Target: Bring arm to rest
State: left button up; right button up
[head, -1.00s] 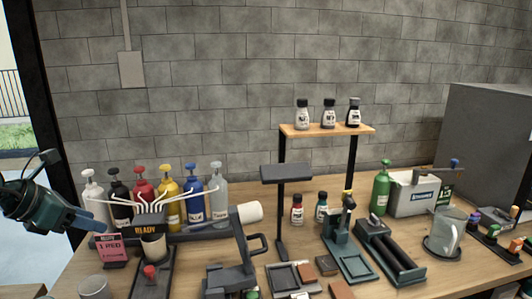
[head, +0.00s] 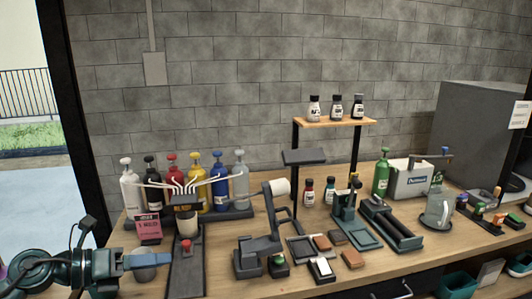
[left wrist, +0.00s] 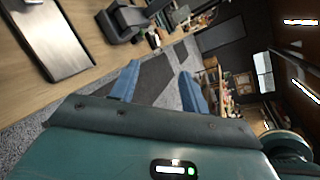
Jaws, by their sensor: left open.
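My right gripper does not show in either view.
The wooden table (head: 215,275) holds several pump bottles (head: 221,182) at the left and a dispenser stand (head: 187,260). A small wooden shelf (head: 333,122) carries three bottles. A grey block wall is behind.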

pick_arm(q)
jog(key=s+d+f+n+t+y, duration=0.1)
jog(key=s+d+f+n+y, duration=0.2)
jog(key=n, duration=0.9)
jog(key=s+d+f+n+t+y+p, duration=0.1)
jog(key=s+d+f+n+y, duration=0.1)
jog(key=s+f+n, duration=0.8)
jog(key=s+d+f+n+y+p, duration=0.1)
jog(key=s+d+f+n+y, duration=0.2)
jog(key=s+f+n, duration=0.3)
notch_tip(320, 180, down, 5)
jog(key=n+y, duration=0.1)
jog(key=n, duration=0.6)
jog(key=shift+s+d+f+n+t, duration=0.2)
jog(key=shift+d+n+t, duration=0.15)
jog(key=shift+n+t, duration=0.05)
